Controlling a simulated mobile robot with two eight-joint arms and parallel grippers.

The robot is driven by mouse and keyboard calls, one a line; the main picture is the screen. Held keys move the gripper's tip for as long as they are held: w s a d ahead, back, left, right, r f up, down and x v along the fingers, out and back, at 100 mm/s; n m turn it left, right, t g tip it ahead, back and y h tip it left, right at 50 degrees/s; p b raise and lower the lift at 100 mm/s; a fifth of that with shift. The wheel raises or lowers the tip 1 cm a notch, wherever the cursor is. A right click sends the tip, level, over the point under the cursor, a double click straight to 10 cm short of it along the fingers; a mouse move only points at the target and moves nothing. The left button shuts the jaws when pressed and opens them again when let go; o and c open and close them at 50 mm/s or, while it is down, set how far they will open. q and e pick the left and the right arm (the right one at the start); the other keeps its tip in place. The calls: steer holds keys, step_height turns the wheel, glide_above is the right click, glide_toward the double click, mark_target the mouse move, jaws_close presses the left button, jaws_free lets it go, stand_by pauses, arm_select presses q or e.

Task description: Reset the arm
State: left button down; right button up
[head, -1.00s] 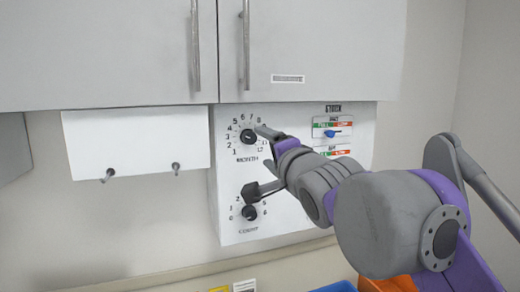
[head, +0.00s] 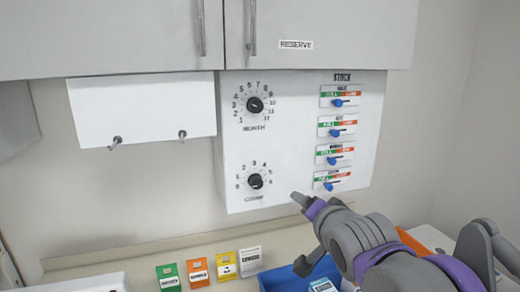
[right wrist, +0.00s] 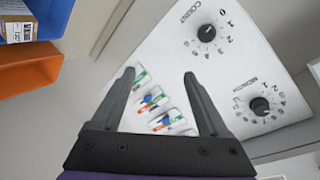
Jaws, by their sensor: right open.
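My right gripper (head: 301,232) is in front of the wall, below the white panel, at the end of my grey and purple arm coming in from the right. In the right wrist view its two dark fingers (right wrist: 160,78) are spread with nothing between them. The panel (head: 300,120) carries a month dial (head: 254,105), a count dial (head: 255,181) and a column of several stock sliders with blue knobs (head: 335,133). The gripper is apart from the panel. My left gripper is not in view.
Green, orange, yellow and white cards (head: 198,272) stand along the counter. A blue bin (head: 285,279) is below the gripper. Grey cabinets (head: 320,35) hang above, one labelled RESERVE. A white board with two hooks (head: 141,112) is on the left.

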steer(key=s+d+f+n+g+p, duration=0.1)
steer(key=s+d+f+n+g, duration=0.1)
steer(key=s+f, duration=0.6)
steer(key=s+d+f+n+g+h, duration=0.1)
steer(key=s+d+f+n+g, duration=0.2)
steer(key=s+f, duration=0.5)
steer(key=s+d+f+n+g+p, duration=0.1)
steer(key=s+d+f+n+g, duration=0.1)
steer(key=s+f, duration=0.7)
step_height(320, 180, down, 8)
steer(key=shift+d+f+n+g+h+p, duration=0.2)
steer(key=shift+n+g+h+p, duration=0.15)
steer(key=shift+n+g, duration=0.2)
steer(key=shift+w, duration=0.15)
